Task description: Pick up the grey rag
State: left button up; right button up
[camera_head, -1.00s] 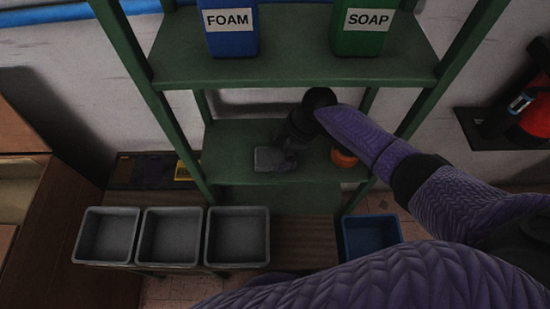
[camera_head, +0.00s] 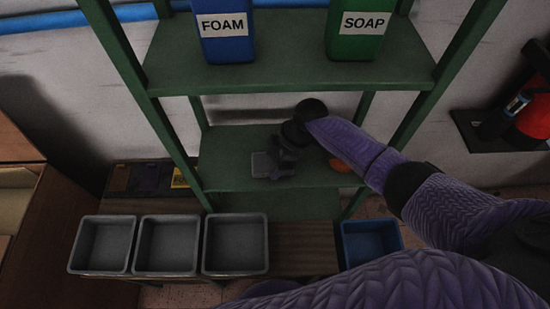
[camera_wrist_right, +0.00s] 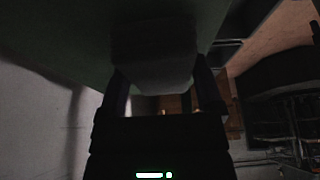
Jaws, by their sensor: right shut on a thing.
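In the right wrist view the grey rag (camera_wrist_right: 155,65) sits between the two dark fingers (camera_wrist_right: 158,88). Whether the rag touches the shelf or hangs just above it I cannot tell. My left gripper is not in view.
A blue FOAM container (camera_head: 226,30) and a green SOAP container (camera_head: 357,30) stand on the upper shelf (camera_head: 290,72). Grey bins (camera_head: 236,245) and a blue bin (camera_head: 371,240) stand below.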

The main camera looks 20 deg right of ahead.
notch_tip(320, 180, up, 7)
jog(key=p, duration=0.3)
pick_arm(q)
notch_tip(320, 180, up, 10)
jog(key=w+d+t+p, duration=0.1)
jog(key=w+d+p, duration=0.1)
jog(key=p, duration=0.4)
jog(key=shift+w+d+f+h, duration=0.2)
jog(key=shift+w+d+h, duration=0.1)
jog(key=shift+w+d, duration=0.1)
pick_arm(e)
jog(key=s+a, duration=0.2)
jog(key=s, duration=0.7)
jog(key=s+a, duration=0.3)
jog(key=s, duration=0.7)
jog(key=shift+a+f, duration=0.25)
jog(key=shift+f, duration=0.1)
